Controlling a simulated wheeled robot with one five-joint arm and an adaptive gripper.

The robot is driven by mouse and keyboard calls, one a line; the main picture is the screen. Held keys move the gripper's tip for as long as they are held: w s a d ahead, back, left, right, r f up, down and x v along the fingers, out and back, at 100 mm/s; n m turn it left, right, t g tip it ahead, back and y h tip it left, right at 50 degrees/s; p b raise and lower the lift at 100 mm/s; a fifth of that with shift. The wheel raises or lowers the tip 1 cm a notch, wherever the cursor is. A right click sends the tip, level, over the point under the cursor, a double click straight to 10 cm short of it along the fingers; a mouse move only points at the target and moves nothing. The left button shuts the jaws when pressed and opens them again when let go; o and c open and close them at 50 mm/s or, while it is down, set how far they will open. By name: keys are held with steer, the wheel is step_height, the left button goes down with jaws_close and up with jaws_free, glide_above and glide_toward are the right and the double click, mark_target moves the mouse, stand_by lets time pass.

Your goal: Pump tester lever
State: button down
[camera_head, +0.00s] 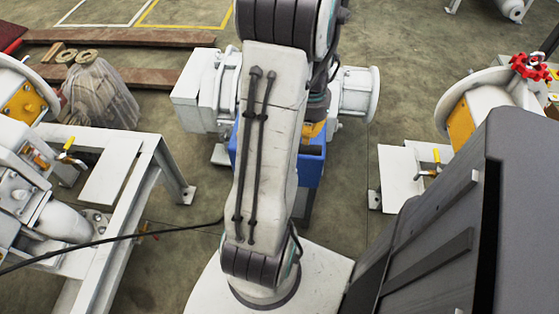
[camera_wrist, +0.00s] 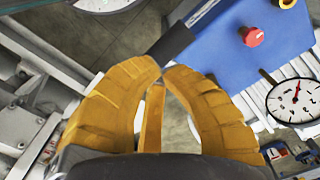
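The tester is a blue box (camera_head: 308,172) on the floor side of my arm, partly hidden by the arm in the head view. In the wrist view its blue top (camera_wrist: 232,62) carries a red knob (camera_wrist: 252,37) and a round white gauge (camera_wrist: 293,101). The tester lever has a dark grey grip (camera_wrist: 170,42) on a bar (camera_wrist: 203,14) running to the upper right. My gripper (camera_wrist: 163,68) has orange curved fingers with tips close together at the lower end of the grip. Whether they clasp it is unclear. In the head view only a bit of orange shows beside my arm.
A white machine (camera_head: 205,95) stands behind the tester. A white frame with piping and yellow-handled valves (camera_head: 68,158) is at left. A valve with a red handwheel (camera_head: 530,67) is at right. A black cable (camera_head: 120,238) crosses at left. Floor (camera_head: 345,215) shows between them.

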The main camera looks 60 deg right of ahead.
steer(key=shift+f, duration=0.2)
step_height(320, 180, down, 13)
steer(key=b, duration=1.1)
steer(key=shift+f, duration=0.15)
stand_by(1.0)
steer(key=shift+w, duration=0.1)
